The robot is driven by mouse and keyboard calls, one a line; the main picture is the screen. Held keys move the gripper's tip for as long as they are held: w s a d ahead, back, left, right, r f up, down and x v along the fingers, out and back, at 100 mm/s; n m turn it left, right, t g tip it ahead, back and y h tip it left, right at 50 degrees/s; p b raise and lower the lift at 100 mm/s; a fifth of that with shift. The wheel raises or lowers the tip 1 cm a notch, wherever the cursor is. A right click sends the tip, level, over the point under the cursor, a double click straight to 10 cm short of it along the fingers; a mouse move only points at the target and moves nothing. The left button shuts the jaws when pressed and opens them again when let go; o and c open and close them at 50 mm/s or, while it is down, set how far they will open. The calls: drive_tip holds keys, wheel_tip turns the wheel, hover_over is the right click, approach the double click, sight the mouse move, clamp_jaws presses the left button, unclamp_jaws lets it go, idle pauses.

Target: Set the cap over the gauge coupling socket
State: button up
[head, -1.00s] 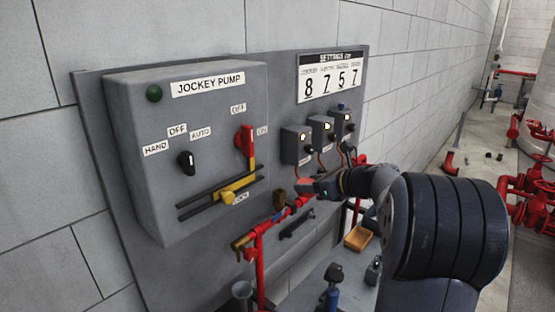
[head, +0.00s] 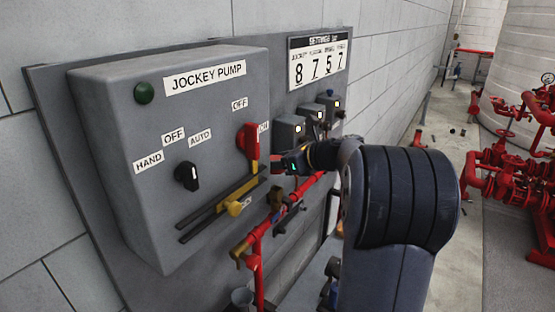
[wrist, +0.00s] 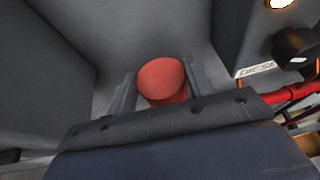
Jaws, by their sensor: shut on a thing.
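My gripper (wrist: 160,82) is shut on a red round cap (wrist: 163,76), which sits between the two grey fingers in the wrist view. In the head view my gripper (head: 287,165) is at the right side of the jockey pump box, above the red pipe (head: 284,207), and the held cap is small and partly hidden there. Brass fittings sit on the pipe, one upright (head: 276,197) below the gripper and one at its left end (head: 240,250). I cannot tell which part is the gauge coupling socket.
Red pumps and pipework (head: 500,170) stand far right.

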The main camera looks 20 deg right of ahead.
sight(273, 188)
drive_tip(key=shift+f, duration=0.1)
drive_tip(key=shift+f+b, duration=1.7)
drive_tip(key=shift+f, duration=0.7)
drive_tip(key=shift+f+b, duration=1.2)
drive_tip(key=shift+f, duration=0.75)
drive_tip(key=o, duration=1.1)
drive_tip(key=b+v, duration=0.2)
drive_tip(key=v, duration=0.9)
drive_tip(key=shift+w+f, duration=0.1)
drive_tip(key=shift+w, duration=0.05)
